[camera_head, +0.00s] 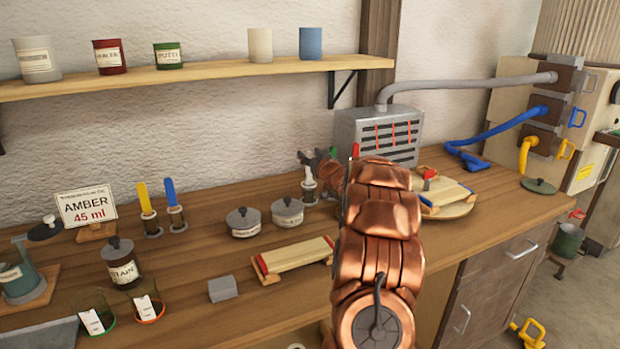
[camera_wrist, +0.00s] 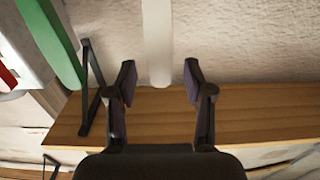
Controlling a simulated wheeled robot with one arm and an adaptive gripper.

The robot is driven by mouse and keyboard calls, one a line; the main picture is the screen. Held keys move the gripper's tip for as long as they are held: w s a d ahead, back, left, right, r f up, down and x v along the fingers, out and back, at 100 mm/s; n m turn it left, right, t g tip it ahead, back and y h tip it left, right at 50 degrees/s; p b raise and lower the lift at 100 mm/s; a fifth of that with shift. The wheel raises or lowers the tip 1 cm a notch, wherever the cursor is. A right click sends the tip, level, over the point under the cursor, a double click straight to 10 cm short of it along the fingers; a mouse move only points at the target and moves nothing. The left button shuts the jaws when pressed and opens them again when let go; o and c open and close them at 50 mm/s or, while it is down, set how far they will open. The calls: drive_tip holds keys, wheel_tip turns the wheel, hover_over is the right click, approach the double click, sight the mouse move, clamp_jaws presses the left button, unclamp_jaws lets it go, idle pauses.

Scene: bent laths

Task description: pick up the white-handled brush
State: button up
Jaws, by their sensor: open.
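The white-handled brush (camera_head: 309,173) stands upright in a small dark-based holder near the back of the bench, partly hidden by my gripper. In the wrist view its pale handle (camera_wrist: 157,40) comes down from the top edge, and its end lies between my two fingers with a gap on each side. My gripper (camera_head: 314,158) is open at the upper part of the brush in the head view. Its spread fingers also show in the wrist view (camera_wrist: 160,85). My copper arm hides the bench to the right of the brush.
Yellow-handled (camera_head: 146,200) and blue-handled (camera_head: 172,197) brushes stand to the left. Two lidded pots (camera_head: 243,222) are left of my arm, with a lath form (camera_head: 295,255) in front. A green bar (camera_wrist: 50,40) is left of the fingers. A wall shelf (camera_head: 200,78) runs above.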

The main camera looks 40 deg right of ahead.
drive_tip(key=shift+w+d+f, duration=0.1)
drive_tip(key=shift+w+d, duration=0.1)
drive_tip(key=shift+w, duration=0.25)
clamp_jaws()
